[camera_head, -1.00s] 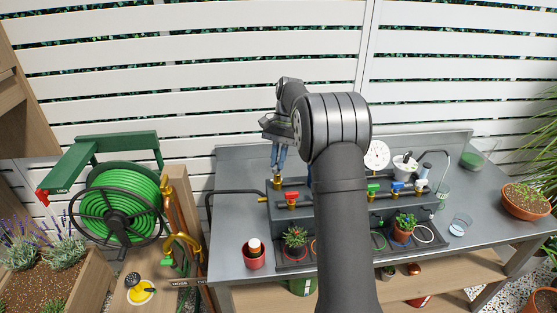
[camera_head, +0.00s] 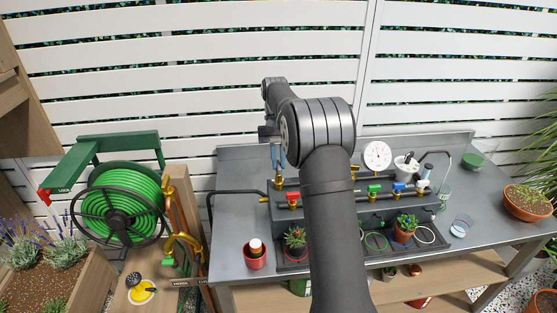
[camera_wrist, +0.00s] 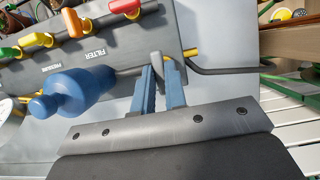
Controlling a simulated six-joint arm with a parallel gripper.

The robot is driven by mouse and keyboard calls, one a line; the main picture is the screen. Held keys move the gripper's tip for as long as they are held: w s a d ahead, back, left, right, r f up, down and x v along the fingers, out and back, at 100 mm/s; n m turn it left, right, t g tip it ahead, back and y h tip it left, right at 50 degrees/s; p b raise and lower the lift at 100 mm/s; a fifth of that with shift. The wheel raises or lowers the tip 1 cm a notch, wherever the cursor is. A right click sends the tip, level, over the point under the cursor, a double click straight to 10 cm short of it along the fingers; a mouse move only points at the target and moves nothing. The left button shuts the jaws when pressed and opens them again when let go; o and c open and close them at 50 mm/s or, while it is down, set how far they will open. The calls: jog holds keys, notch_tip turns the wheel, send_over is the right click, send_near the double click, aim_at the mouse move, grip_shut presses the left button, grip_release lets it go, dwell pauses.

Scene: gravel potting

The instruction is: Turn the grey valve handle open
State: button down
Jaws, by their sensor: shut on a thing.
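In the wrist view, the two blue fingers of my gripper (camera_wrist: 163,82) are closed around a narrow grey handle (camera_wrist: 157,66), whose end shows between them. The handle stands at the end of the dark valve block (camera_wrist: 105,72), close to a yellow pipe piece (camera_wrist: 191,52). In the head view, my gripper (camera_head: 278,166) points down at the left end of the block, above a brass fitting (camera_head: 278,184). The grey handle is too small to make out there, and its exact angle is hard to judge.
A blue knobbed part (camera_wrist: 75,92) stands beside the fingers in the wrist view. Red (camera_head: 293,195), green (camera_head: 374,188) and blue (camera_head: 398,186) handles line the block. A gauge (camera_head: 377,155) stands behind.

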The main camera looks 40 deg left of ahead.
aim_at(279, 167)
jog(key=shift+r, duration=0.1)
jog(key=c, duration=1.5)
grip_release()
jog(key=shift+o, duration=0.2)
jog(key=shift+r, duration=0.35)
notch_tip(279, 167, up, 3)
jog(key=w+d+r, duration=0.3)
jog(key=d+r, duration=0.4)
jog(key=d, duration=0.4)
jog(key=shift+w, duration=0.15)
jog(key=shift+r, duration=0.1)
